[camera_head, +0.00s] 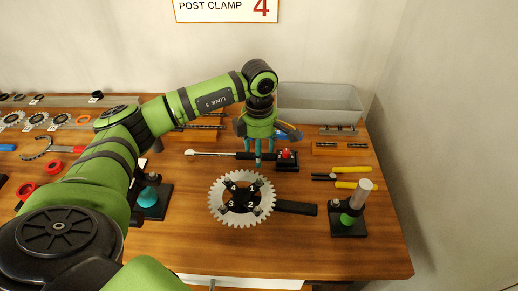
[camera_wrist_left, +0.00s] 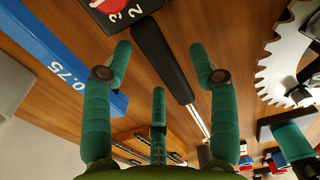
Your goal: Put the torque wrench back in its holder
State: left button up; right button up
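The torque wrench (camera_head: 215,154) lies across the table behind the chainring, its silver head to the left and its black handle to the right. My left gripper (camera_head: 258,160) points down over the handle. In the left wrist view the black handle (camera_wrist_left: 163,62) runs between the spread green fingers of my left gripper (camera_wrist_left: 160,80), with visible gaps on both sides. The handle end is beside a black block with a red top (camera_head: 286,157), numbered in the wrist view (camera_wrist_left: 118,10). I cannot tell which part is the wrench's holder. My right gripper is not in view.
A toothed chainring (camera_head: 222,211) with a black crank is in front of the wrench. A post stand (camera_head: 351,221) and yellow-handled pliers (camera_head: 350,169) are to the right. A grey bin (camera_head: 318,103) stands behind. A blue bar marked 0.75 (camera_wrist_left: 60,58) lies close by.

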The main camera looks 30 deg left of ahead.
pick_arm(q)
notch_tip(320, 180, up, 12)
dwell(0.6)
jog(key=shift+r, duration=0.1)
dwell(0.4)
